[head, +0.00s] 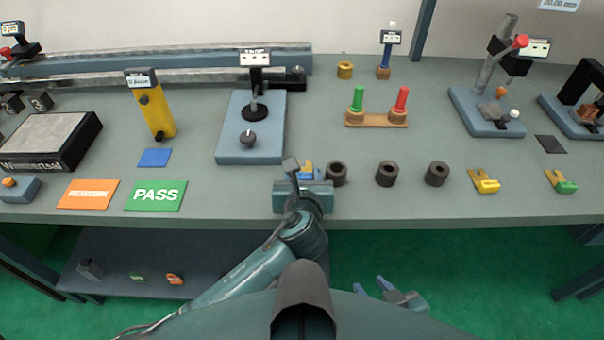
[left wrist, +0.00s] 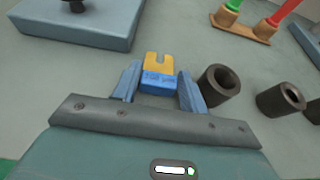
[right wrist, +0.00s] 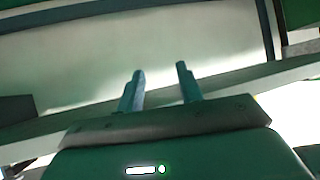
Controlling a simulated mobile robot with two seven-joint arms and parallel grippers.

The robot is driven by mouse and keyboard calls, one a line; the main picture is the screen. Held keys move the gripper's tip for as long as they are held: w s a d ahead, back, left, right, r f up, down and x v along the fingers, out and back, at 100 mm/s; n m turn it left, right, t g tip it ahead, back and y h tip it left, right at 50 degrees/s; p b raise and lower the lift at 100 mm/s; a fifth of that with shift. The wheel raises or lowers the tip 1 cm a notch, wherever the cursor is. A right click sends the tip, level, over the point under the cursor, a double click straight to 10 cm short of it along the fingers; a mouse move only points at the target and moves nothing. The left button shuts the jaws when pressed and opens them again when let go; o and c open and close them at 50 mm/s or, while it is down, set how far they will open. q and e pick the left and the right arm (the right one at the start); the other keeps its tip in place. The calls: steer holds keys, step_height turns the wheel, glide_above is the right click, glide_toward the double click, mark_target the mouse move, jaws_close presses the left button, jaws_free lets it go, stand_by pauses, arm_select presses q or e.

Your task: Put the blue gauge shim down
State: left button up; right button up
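The blue gauge shim is a yellow forked plate with a blue block. In the head view its yellow part (head: 308,165) shows just beyond my left gripper (head: 302,172), which hides much of it. In the left wrist view the blue block (left wrist: 158,86) lies between the fingers of my left gripper (left wrist: 158,84), with a finger against each side. The yellow fork points away from the gripper. Whether the shim touches the bench is hard to tell. My right gripper (head: 375,288) is empty with its fingers apart, below the bench's front edge; the right wrist view shows its fingers (right wrist: 160,85).
Several dark bushings (head: 386,174) stand just right of the shim. A yellow shim (head: 485,181) and a green shim (head: 562,181) lie further right. A blue-grey gauge stand (head: 250,150) is behind left. PASS (head: 155,195) and REWORK (head: 88,194) mats and a blue square (head: 154,158) lie left.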

mark_target(302, 177)
arm_select(q)
steer(key=c, duration=0.7)
steer(key=shift+o, duration=0.2)
step_height(302, 177, up, 10)
steer(key=p, duration=0.1)
steer(key=shift+n+y, duration=0.3)
steer(key=shift+y, duration=0.2)
steer(key=s+a+f, duration=0.1)
steer(key=a, duration=0.3)
steer(key=s+a+f, duration=0.1)
steer(key=s+a, duration=0.1)
steer(key=a, duration=0.2)
steer(key=s+a+f, duration=0.1)
steer(key=a, duration=0.3)
steer(key=shift+s+a, duration=0.25)
steer(key=shift+s, duration=0.05)
steer(key=s+a+r, duration=0.3)
steer(key=s+a, duration=0.3)
steer(key=a, duration=0.1)
step_height(302, 177, down, 6)
steer(key=s+h, duration=0.1)
steer(key=shift+s+d, duration=0.15)
steer(key=shift+s, duration=0.25)
